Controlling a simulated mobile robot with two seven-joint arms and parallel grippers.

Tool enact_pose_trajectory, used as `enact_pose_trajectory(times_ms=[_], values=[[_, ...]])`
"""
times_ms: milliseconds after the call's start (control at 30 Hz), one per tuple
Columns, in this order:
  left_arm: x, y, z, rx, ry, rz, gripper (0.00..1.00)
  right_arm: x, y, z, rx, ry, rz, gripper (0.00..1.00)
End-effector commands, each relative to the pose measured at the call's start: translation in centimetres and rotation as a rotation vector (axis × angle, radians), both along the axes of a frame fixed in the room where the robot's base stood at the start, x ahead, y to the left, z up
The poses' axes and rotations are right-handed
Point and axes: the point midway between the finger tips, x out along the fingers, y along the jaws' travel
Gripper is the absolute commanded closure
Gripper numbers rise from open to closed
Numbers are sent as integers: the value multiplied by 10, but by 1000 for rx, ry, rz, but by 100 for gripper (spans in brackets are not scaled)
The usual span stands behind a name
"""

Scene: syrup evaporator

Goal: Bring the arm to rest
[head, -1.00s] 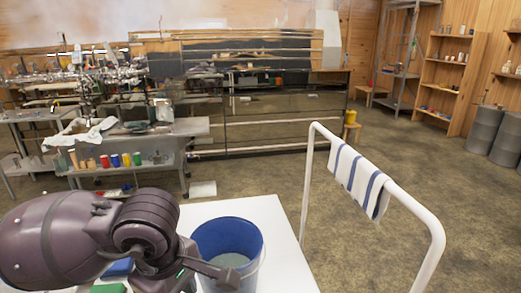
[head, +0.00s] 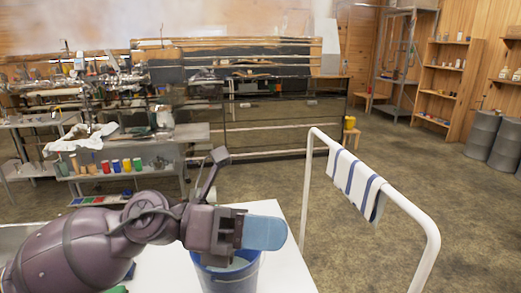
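My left arm comes in from the lower left. Its gripper (head: 238,233) is raised over the white table and the blue bucket (head: 227,277), pointing right. It appears shut on a light blue, rounded pad (head: 265,233), which sticks out to the right above the bucket. The pad hides part of the bucket's rim and opening. My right gripper is not in view.
The bucket stands on a white table (head: 290,268), with a green item (head: 120,289) partly hidden by my arm. A white rail (head: 306,185) with a striped towel (head: 354,184) stands at the right. Behind is a metal bench (head: 190,134) with coloured cups. The floor at right is open.

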Motion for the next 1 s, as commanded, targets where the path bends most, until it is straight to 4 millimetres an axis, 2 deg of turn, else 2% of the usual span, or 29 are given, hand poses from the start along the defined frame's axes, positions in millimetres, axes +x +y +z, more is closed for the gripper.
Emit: enact_pose_trajectory(times_ms=[133, 267, 367, 400, 467, 533, 633, 767, 867, 1000], values=[[47, 18, 16, -290, 414, 173, 71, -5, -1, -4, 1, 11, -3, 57], [94, 51, 1, -515, 774, 329, 71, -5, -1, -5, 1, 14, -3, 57], [123, 80, -29, -659, 1025, 443, 71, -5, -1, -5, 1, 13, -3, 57], [132, 92, -44, -712, 1122, 487, 71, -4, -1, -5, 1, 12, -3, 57], [143, 111, -69, -789, 1259, 552, 71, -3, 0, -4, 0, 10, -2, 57], [151, 132, -103, -872, 1412, 625, 71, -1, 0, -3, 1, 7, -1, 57], [152, 162, -154, -981, 1612, 725, 71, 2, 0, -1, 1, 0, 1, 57], [138, 196, -223, -1111, 1840, 841, 71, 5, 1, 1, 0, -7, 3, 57], [116, 218, -273, -1204, 1985, 921, 71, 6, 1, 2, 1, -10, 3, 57], [74, 246, -335, -1330, 2136, 1010, 71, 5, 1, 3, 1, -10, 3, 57]])
